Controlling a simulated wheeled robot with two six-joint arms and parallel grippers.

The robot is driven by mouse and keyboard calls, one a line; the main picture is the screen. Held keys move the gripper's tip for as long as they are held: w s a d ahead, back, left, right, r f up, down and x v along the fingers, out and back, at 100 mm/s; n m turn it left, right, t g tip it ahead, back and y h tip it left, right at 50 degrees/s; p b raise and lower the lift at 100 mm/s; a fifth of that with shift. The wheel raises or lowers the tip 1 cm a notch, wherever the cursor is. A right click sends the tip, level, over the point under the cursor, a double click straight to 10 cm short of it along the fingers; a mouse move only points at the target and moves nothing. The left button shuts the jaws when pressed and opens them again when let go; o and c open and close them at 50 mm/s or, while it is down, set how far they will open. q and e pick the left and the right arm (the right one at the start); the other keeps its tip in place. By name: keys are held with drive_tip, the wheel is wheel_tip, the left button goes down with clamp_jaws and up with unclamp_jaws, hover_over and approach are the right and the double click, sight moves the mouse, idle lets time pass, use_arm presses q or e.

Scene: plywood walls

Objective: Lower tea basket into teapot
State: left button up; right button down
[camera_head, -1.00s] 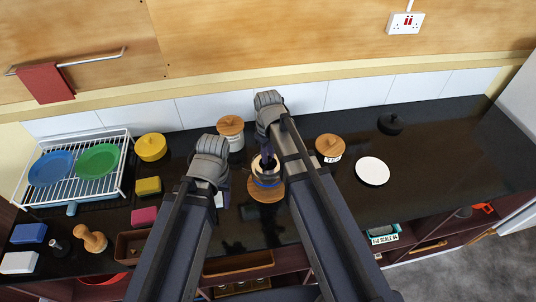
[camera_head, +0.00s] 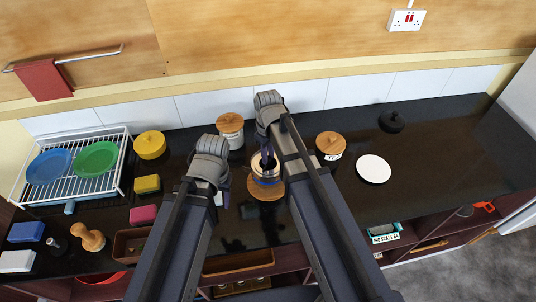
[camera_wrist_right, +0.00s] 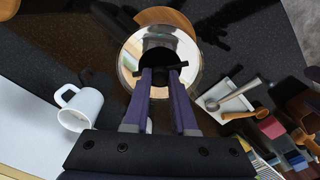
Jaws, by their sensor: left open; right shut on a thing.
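The teapot (camera_head: 267,180) stands on a round wooden board (camera_head: 265,195) at mid-counter; my right arm partly covers it. In the right wrist view its shiny round body (camera_wrist_right: 192,68) surrounds a dark opening. My right gripper (camera_head: 266,158) is directly over the teapot. In the wrist view the right gripper (camera_wrist_right: 165,72) is shut on a dark bar, which looks like the handle of the tea basket (camera_wrist_right: 180,66). The basket's body is hidden, so its depth in the opening cannot be told. My left gripper (camera_head: 222,188) is open and empty, left of the teapot.
Wood-lidded jars (camera_head: 230,127) (camera_head: 330,146) stand behind and to the right. A white mug (camera_wrist_right: 82,108) and a white tray (camera_wrist_right: 225,95) with utensils show in the wrist view. A white plate (camera_head: 373,169) lies right.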

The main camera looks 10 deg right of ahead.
drive_tip(key=shift+c, duration=1.2)
unclamp_jaws()
drive_tip(key=shift+r, duration=0.1)
wheel_tip(320, 180, up, 9)
drive_tip(key=p, duration=0.9)
